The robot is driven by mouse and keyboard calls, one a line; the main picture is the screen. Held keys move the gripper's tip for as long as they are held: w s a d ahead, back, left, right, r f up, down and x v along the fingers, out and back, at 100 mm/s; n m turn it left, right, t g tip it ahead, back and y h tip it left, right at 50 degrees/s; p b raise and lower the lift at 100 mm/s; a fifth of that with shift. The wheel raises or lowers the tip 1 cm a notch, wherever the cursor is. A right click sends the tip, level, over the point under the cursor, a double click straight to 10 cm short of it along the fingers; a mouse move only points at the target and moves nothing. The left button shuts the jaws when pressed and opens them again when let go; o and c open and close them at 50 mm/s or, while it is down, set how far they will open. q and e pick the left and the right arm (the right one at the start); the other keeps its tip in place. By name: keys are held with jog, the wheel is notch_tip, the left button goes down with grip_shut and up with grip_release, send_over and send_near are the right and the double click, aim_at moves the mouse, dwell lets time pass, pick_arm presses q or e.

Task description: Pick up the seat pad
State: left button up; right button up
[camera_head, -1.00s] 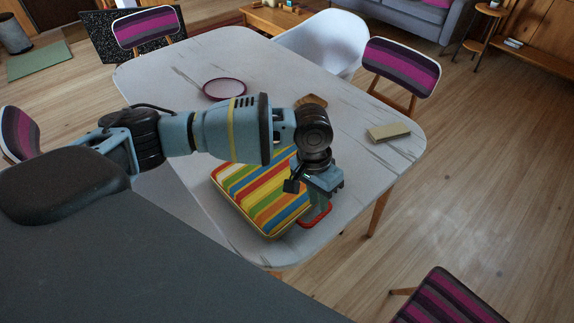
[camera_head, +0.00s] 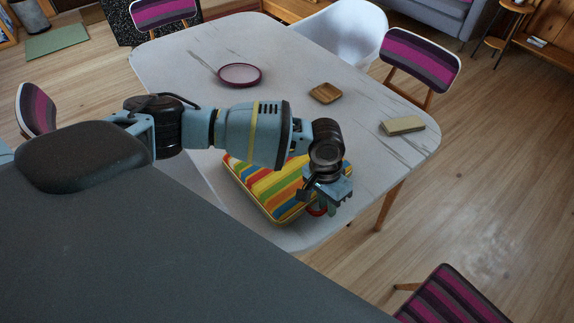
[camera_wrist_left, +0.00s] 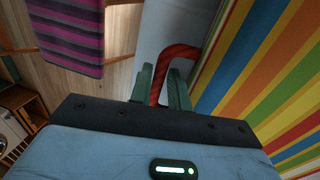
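The seat pad (camera_head: 268,188) is a thick cushion with yellow, red, orange, green and blue stripes. It lies on the near part of the marble-patterned table (camera_head: 200,62), partly hidden by my left arm. A red loop handle (camera_head: 318,211) sticks out from its right side. My left gripper (camera_head: 326,207) points down at this side. In the left wrist view the red handle (camera_wrist_left: 181,52) passes between the two fingers (camera_wrist_left: 160,88), which sit close against it on both sides. The striped face (camera_wrist_left: 262,65) is to the right there. My right gripper is not in view.
A purple-rimmed plate (camera_head: 240,75), a small wooden dish (camera_head: 326,93) and a beige block (camera_head: 403,126) are on the table beyond my arm. Chairs with purple stripes (camera_head: 420,60) and a white chair (camera_head: 342,38) stand around it. Wooden floor is open at right.

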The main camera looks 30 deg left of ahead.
pick_arm(q)
jog(key=shift+d+f, duration=0.15)
jog(key=shift+f, duration=0.6)
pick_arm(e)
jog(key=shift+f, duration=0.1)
pick_arm(q)
jog(key=shift+c, duration=0.2)
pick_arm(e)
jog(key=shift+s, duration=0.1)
pick_arm(q)
grip_shut()
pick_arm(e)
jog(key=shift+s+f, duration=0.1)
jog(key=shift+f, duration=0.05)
pick_arm(q)
jog(key=shift+r, duration=0.2)
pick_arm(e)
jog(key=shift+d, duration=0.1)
